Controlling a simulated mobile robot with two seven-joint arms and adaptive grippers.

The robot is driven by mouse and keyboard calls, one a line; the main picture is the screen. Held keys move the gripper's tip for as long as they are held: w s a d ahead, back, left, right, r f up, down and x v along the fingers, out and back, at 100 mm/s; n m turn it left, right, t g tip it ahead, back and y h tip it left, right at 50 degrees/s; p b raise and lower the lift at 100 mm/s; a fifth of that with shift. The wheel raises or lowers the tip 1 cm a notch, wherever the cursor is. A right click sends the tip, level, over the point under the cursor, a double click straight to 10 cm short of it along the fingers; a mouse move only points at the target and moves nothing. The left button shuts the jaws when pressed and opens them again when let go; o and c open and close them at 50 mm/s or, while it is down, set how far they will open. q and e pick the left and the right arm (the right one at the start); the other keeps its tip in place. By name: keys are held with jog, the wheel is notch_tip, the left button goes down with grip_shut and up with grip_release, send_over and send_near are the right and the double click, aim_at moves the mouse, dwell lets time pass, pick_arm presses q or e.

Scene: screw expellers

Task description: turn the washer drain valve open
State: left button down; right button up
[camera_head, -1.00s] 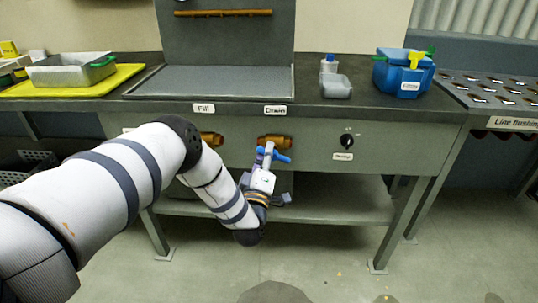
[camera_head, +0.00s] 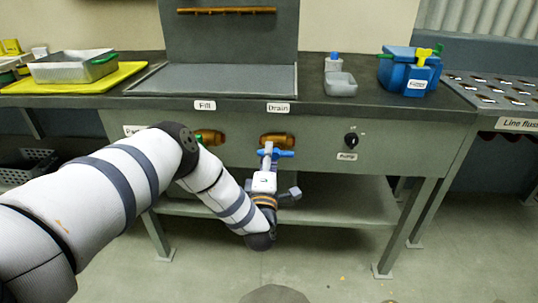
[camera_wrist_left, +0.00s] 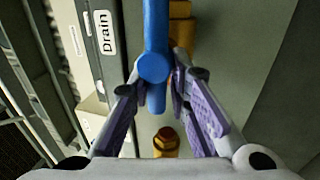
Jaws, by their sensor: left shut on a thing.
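The drain valve is a brass fitting (camera_head: 277,139) with a blue handle (camera_head: 285,154), under the "Drain" label (camera_head: 279,107) on the front panel. The handle lies about level in the head view. My left gripper (camera_head: 267,158) reaches it from below and is shut on the handle. In the left wrist view the blue handle (camera_wrist_left: 154,30) runs up the picture, its round hub (camera_wrist_left: 153,68) between my purple-padded fingers. Part of the brass behind it is hidden by the handle and fingers. My right gripper is not in view.
The fill valve (camera_head: 210,138) is left of the drain valve, partly behind my left arm. A black knob (camera_head: 351,140) is to the right. A lower shelf (camera_head: 340,203) runs beneath.

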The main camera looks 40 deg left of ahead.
pick_arm(q)
jog(key=shift+d+r, duration=0.1)
jog(key=shift+r, duration=0.05)
jog(key=c, duration=1.5)
grip_release()
jog(key=shift+c, duration=0.2)
jog(key=v, duration=1.2)
